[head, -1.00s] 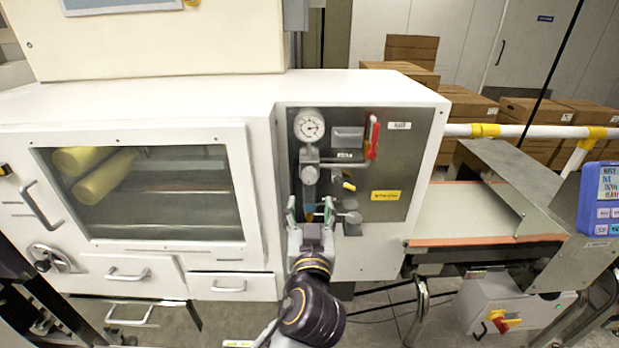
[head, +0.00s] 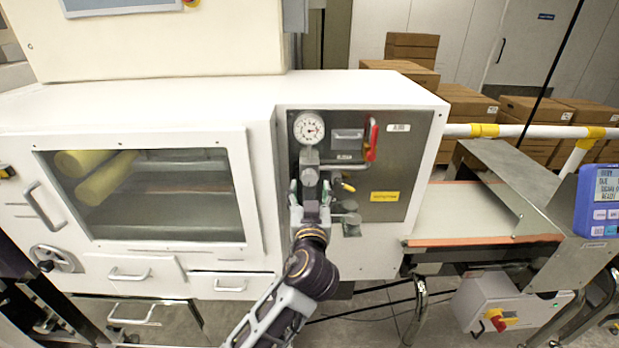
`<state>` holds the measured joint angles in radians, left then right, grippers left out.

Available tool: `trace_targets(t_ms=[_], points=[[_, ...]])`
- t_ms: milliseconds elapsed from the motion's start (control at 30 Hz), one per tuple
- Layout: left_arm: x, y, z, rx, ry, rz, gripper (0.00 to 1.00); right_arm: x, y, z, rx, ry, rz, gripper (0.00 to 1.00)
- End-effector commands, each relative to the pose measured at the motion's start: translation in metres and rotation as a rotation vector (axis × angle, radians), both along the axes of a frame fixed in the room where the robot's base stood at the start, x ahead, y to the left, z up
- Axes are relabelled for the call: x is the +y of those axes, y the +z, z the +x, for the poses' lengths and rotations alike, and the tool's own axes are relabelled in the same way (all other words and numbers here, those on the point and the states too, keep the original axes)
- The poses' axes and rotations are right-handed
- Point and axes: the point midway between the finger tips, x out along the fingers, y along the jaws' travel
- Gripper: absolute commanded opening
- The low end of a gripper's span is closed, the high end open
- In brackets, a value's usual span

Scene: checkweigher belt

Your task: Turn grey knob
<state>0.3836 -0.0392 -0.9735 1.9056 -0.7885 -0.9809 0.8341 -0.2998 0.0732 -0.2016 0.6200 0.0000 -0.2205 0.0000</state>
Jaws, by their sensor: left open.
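A grey panel (head: 390,155) on the white machine carries a round gauge (head: 309,127) with a grey regulator body (head: 309,160) below it. A grey knob (head: 309,177) hangs at the bottom of that regulator. My left gripper (head: 311,187) is open, with its green-tipped fingers pointing up on either side of the space just below the knob. I cannot tell whether the fingers touch the knob, and the gripper hides what lies directly behind it. Another grey round fitting (head: 350,206) sits to the right of the gripper. My right gripper is not in view.
A red-handled lever (head: 371,139) and a small yellow-handled valve (head: 347,186) are on the panel near the gripper. A windowed door (head: 250,190) lies left of the panel. A conveyor belt (head: 470,208) stands to the right.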

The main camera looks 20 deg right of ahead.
Motion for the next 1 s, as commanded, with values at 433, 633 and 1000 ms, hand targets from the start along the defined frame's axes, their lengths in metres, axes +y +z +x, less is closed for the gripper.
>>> trace_targets(t_ms=[433, 633, 1000], points=[[-0.012, 0.001, 0.042, -0.001, 0.000, 0.002, 0.58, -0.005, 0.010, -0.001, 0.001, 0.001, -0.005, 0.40], [-0.016, 0.001, 0.055, -0.002, 0.000, 0.002, 0.58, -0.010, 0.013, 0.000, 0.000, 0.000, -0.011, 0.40], [-0.018, 0.000, 0.062, 0.000, 0.000, 0.000, 0.58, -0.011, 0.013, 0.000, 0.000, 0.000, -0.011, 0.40]])
